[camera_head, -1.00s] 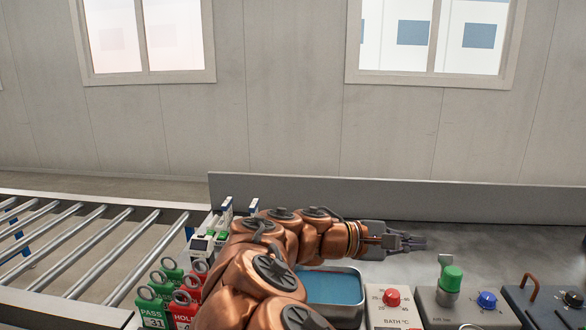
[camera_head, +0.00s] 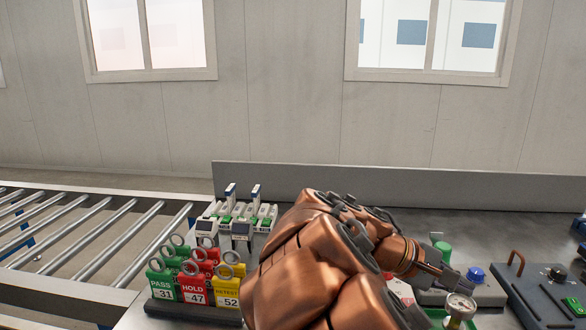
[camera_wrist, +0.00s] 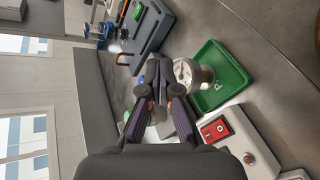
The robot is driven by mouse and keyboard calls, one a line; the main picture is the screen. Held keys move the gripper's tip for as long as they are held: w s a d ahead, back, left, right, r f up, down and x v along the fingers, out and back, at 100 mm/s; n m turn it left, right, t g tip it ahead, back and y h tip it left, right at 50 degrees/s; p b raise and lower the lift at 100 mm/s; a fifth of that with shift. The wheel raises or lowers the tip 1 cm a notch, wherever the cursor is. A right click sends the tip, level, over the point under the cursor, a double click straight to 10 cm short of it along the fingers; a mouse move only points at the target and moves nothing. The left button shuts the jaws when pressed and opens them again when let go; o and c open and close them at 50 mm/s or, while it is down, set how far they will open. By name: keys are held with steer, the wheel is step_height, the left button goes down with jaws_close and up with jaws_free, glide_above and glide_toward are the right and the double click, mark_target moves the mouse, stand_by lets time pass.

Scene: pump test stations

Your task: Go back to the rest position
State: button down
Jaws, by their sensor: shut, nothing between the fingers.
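My copper-coloured arm reaches from the bottom middle of the head view toward the right. My gripper (camera_head: 452,278) is at its end, above the bench equipment and largely hidden by the wrist. In the wrist view, the two dark fingers of my gripper (camera_wrist: 160,104) are close together with nothing held. A round pressure gauge (camera_wrist: 185,72) stands beyond the fingertips, by a green tray (camera_wrist: 236,86) marked P. The gauge also shows in the head view (camera_head: 460,306), just below my gripper.
Green PASS (camera_head: 161,283), red HOLD (camera_head: 194,285) and yellow RETEST (camera_head: 226,289) tags stand left of my arm, before a rack of devices (camera_head: 241,229). A roller conveyor (camera_head: 70,235) lies further left. A dark box with a handle (camera_head: 540,290) is at right. A red switch (camera_wrist: 215,130) is near the fingers.

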steer(key=s+a+f+m+g+y+b, duration=0.25)
steer(key=s+f+m+y+b, duration=0.4)
steer(key=s+f, duration=1)
steer(key=s+a+f+n+y, duration=0.1)
steer(key=s+a+f+y, duration=0.5)
steer(key=a, duration=0.3)
step_height(320, 180, up, 26)
steer(key=t+p, duration=0.1)
steer(key=p, duration=2.2)
steer(key=shift+s+f, duration=0.25)
steer(key=shift+s, duration=0.15)
steer(key=shift+d, duration=0.1)
